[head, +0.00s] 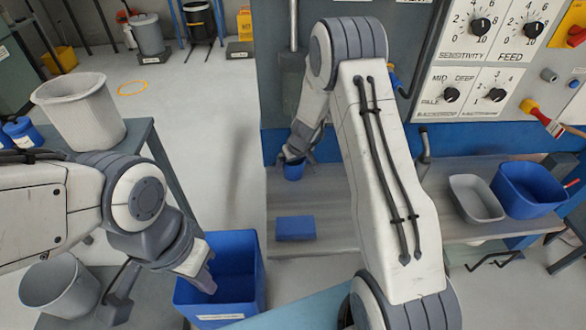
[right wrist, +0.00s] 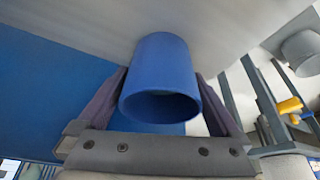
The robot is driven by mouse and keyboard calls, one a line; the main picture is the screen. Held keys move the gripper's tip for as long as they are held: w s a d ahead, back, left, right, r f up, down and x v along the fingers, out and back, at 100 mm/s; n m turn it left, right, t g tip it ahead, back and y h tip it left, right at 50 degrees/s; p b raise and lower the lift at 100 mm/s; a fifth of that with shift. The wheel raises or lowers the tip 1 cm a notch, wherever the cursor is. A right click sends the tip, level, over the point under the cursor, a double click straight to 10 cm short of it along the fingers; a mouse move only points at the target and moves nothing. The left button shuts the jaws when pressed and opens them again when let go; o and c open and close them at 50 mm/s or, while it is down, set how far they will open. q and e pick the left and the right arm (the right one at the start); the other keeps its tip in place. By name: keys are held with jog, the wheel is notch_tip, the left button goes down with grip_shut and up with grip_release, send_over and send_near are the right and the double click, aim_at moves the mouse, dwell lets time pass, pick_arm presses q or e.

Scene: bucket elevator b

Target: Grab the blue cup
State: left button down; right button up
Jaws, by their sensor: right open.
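The blue cup (head: 293,172) stands on the grey metal shelf in front of the machine panel. In the right wrist view the cup (right wrist: 160,75) sits between the two fingers with its round opening towards the camera. My right gripper (head: 296,158) is at the cup, partly hidden by its own wrist in the head view. Its fingers (right wrist: 160,100) are open, one on each side of the cup; whether either touches it is unclear. My left gripper (head: 158,300) is open and empty at lower left, its right finger overlapping the blue bin in the picture.
A flat blue block (head: 295,228) lies on the shelf (head: 340,215) nearer than the cup. A large blue bin (head: 252,275) stands at lower centre. A grey tub (head: 476,198) and blue tub (head: 528,188) are at right. A grey bucket (head: 80,112) stands on the left table.

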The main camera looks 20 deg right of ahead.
jog(key=c, duration=1.2)
jog(key=shift+r, duration=0.1)
